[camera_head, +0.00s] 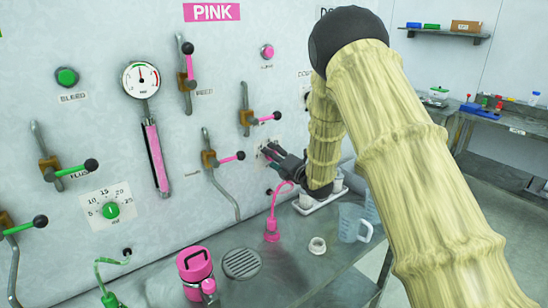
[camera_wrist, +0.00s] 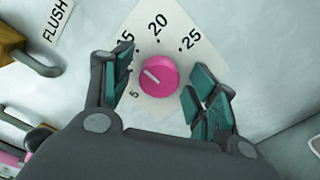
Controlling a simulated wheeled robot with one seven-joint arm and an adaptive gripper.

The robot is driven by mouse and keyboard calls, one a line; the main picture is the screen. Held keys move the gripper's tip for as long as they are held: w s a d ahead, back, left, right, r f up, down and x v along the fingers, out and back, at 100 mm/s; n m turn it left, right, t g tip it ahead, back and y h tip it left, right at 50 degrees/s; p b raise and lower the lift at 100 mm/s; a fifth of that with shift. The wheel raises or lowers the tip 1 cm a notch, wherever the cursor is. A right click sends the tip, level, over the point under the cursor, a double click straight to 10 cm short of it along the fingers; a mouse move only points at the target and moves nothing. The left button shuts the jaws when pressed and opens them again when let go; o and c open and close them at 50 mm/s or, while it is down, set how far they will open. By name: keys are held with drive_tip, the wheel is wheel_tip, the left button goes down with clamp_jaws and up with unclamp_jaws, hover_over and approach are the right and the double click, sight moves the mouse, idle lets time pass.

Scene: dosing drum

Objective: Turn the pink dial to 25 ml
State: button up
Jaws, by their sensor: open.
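The pink dial (camera_wrist: 158,75) is a round knob on a pale scale plate (camera_wrist: 160,28) on the wall. In the wrist view its white pointer line aims to the upper left, between the 5 and the partly covered 15. The 20 and 25 show above and to the upper right. My gripper (camera_wrist: 160,90) is open, one teal-padded finger on each side of the dial, with visible gaps. I cannot tell how deep the fingertips reach. In the head view my gripper (camera_head: 268,153) is at the wall and largely covers the dial.
A green dial (camera_head: 111,210) with its own scale is at the left. Pink-handled levers (camera_head: 228,158) and (camera_head: 262,119) jut from the wall near my gripper. Below, a pink flask (camera_head: 272,229), a pink canister (camera_head: 195,272) and a clear jug (camera_head: 352,224) stand on the bench.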

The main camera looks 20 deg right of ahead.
drive_tip(key=c, duration=1)
drive_tip(key=shift+c, duration=0.2)
drive_tip(key=shift+f+m+b, duration=0.1)
drive_tip(key=shift+m+b, duration=0.2)
drive_tip(key=shift+b, duration=0.05)
drive_tip(key=m+b, duration=0.7)
drive_tip(key=m, duration=1)
drive_tip(key=shift+b, duration=0.3)
drive_tip(key=shift+f+m, duration=0.1)
drive_tip(key=shift+m, duration=0.2)
drive_tip(key=o, duration=1)
drive_tip(key=shift+d, duration=0.1)
drive_tip(key=shift+o, duration=0.2)
